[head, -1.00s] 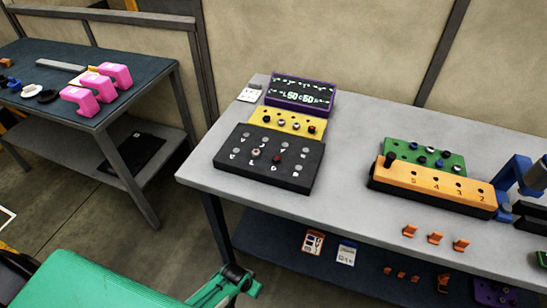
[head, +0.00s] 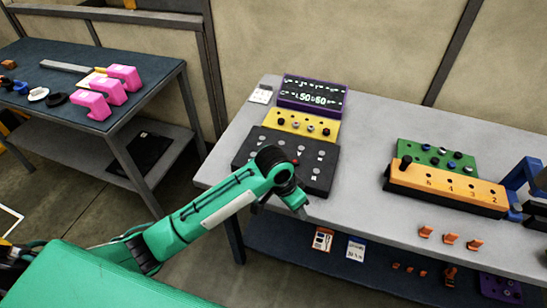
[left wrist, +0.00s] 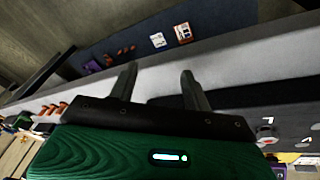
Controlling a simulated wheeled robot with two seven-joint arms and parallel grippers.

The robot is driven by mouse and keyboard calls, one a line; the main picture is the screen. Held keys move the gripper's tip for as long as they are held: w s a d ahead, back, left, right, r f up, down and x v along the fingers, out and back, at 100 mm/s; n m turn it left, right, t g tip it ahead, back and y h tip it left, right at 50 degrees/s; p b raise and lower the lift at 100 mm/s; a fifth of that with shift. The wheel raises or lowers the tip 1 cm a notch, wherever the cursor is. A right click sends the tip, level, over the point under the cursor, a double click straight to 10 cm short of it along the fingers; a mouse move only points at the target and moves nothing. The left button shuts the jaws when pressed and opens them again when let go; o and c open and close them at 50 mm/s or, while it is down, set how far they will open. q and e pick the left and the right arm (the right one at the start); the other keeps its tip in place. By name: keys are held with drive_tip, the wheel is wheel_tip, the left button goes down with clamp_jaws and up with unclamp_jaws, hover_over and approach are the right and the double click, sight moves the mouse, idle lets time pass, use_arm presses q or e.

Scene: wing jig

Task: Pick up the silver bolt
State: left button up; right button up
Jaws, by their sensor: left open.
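Several small bolts stand in the yellow block (head: 273,129) at the back of the grey table. One with a paler, silvery head (head: 295,125) is near its middle; the heads are too small to tell apart surely. The black lettered block (head: 318,182) lies in front, partly hidden by my left arm. A red-headed piece (head: 295,162) shows on it. My left gripper (head: 301,209) is at the black block's front edge, mostly hidden behind its wrist. In the left wrist view its two fingers (left wrist: 158,84) are apart with nothing between them.
A purple display box (head: 312,95) stands behind the yellow block. An orange numbered block (head: 445,187) and green block (head: 430,158) are at right, with orange clips (head: 450,239) in front. Pink parts (head: 107,89) lie on the left table. The grey table's middle is clear.

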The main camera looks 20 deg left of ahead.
use_arm(q)
drive_tip(key=w+a+r+n+g+y, duration=0.1)
drive_tip(key=w+a+r+y, duration=0.1)
drive_tip(key=w+a+r, duration=0.45)
drive_tip(key=w+a+r+y, duration=0.1)
drive_tip(key=w+a+r, duration=0.3)
drive_tip(key=w+r, duration=0.5)
wheel_tip(320, 180, down, 8)
drive_tip(key=shift+a+f+p, duration=0.1)
drive_tip(key=shift+a+p, duration=0.05)
drive_tip(key=shift+p, duration=0.95)
wheel_tip(320, 180, down, 4)
drive_tip(key=shift+s+r+p, duration=0.1)
drive_tip(key=shift+s+p, duration=0.05)
drive_tip(key=shift+p, duration=0.9)
drive_tip(key=shift+f, duration=0.7)
drive_tip(key=c, duration=1.1)
use_arm(e)
drive_tip(key=r, duration=0.4)
drive_tip(key=shift+a+r, duration=0.2)
drive_tip(key=shift+r, duration=0.05)
use_arm(q)
drive_tip(key=shift+o, duration=0.2)
drive_tip(key=shift+r, duration=0.1)
